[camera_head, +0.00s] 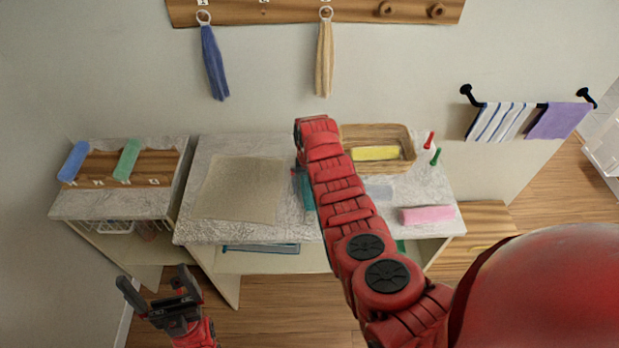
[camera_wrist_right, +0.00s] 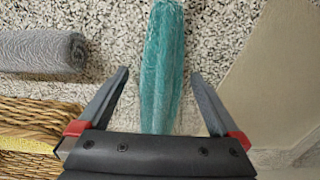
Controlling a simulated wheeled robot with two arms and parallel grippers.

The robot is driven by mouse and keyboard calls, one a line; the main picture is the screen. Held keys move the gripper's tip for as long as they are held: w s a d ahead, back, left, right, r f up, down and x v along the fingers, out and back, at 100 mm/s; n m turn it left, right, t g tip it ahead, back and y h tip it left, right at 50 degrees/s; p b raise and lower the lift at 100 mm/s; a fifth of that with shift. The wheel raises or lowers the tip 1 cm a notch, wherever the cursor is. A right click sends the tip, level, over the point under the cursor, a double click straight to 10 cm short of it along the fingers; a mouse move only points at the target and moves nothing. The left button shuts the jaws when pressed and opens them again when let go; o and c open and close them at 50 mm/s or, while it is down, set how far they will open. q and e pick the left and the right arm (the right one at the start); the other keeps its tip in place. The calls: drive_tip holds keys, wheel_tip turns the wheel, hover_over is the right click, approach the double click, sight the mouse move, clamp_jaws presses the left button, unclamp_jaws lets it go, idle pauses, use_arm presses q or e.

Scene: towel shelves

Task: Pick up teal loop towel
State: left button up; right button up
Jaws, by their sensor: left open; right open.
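The teal loop towel (camera_wrist_right: 162,50) lies on the speckled counter in the right wrist view, a long narrow bundle running up the picture. My right gripper (camera_wrist_right: 158,76) is open, with one finger on each side of the towel and gaps between. In the head view, a teal part of the towel (camera_head: 307,190) shows beside my right arm, which hides the rest and most of the right gripper. My left gripper (camera_head: 156,287) is open and empty, low at the left in front of the shelves.
A wicker basket (camera_head: 409,135) with a yellow towel (camera_head: 376,153) stands right of my arm. A grey rolled towel (camera_wrist_right: 40,51) lies left of the teal one. A beige mat (camera_head: 238,190) covers the counter's left part. A pink towel (camera_head: 428,215) lies at the right.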

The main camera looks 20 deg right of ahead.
drive_tip(key=shift+f, duration=0.1)
drive_tip(key=c, duration=1.5)
